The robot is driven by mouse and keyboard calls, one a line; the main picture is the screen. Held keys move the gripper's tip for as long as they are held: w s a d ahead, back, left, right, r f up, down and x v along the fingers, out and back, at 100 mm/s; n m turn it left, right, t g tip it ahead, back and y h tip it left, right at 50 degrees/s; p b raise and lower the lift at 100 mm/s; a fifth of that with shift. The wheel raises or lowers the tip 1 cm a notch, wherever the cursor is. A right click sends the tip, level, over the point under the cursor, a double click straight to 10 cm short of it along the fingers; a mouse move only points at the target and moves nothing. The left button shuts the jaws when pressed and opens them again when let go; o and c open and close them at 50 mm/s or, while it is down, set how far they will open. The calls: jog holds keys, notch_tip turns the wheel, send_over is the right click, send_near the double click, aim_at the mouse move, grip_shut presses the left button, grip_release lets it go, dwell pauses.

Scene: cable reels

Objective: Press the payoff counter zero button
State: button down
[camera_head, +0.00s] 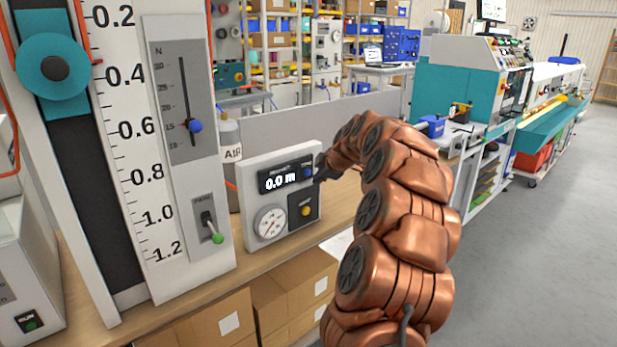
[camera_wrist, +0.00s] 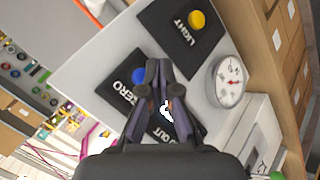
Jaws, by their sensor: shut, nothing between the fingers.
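The payoff counter (camera_head: 272,183) is a dark display on a pale panel and reads 0.0 m. A blue button (camera_head: 307,172) sits at its right end. In the wrist view this blue button (camera_wrist: 138,75) is beside the word ZERO on a black plate. My gripper (camera_head: 318,174) is at the panel's right side, close to the blue button. In the wrist view my gripper (camera_wrist: 158,64) is shut and empty, its tips just right of the button. Its fingers partly hide the display. I cannot tell whether the tips touch the button.
A yellow button (camera_head: 306,211), labelled LIGHT in the wrist view (camera_wrist: 197,20), and a round gauge (camera_head: 270,224) share the panel. A tall scale with a blue-knobbed slider (camera_head: 195,126) and a green-tipped lever (camera_head: 217,238) stand left. Cardboard boxes (camera_head: 290,290) are below the bench.

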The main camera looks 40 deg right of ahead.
jog(key=s+b, duration=0.2)
jog(key=s, duration=0.2)
jog(key=shift+b, duration=0.4)
dwell(0.5)
jog(key=s+a+r+m+g+y+p, duration=0.1)
jog(key=s+a+g+y+p, duration=0.15)
jog(key=a, duration=2.35)
jog(key=s+a+f+m+g+y+p, duration=0.2)
jog(key=s+a+m+g, duration=0.15)
jog(key=s+a, duration=0.9)
jog(key=s+a+f+m+g+h+p, duration=0.1)
jog(key=s+a+f+m+g, duration=0.1)
jog(key=s, duration=0.8)
jog(key=s+a+f+m+g+h+p, duration=0.1)
jog(key=s+a+f+m+g, duration=0.1)
jog(key=s, duration=0.9)
jog(key=shift+s+a+f+m+g+p, duration=0.2)
jog(key=shift+s+a+m+g+p, duration=0.15)
jog(key=shift+a+m, duration=0.3)
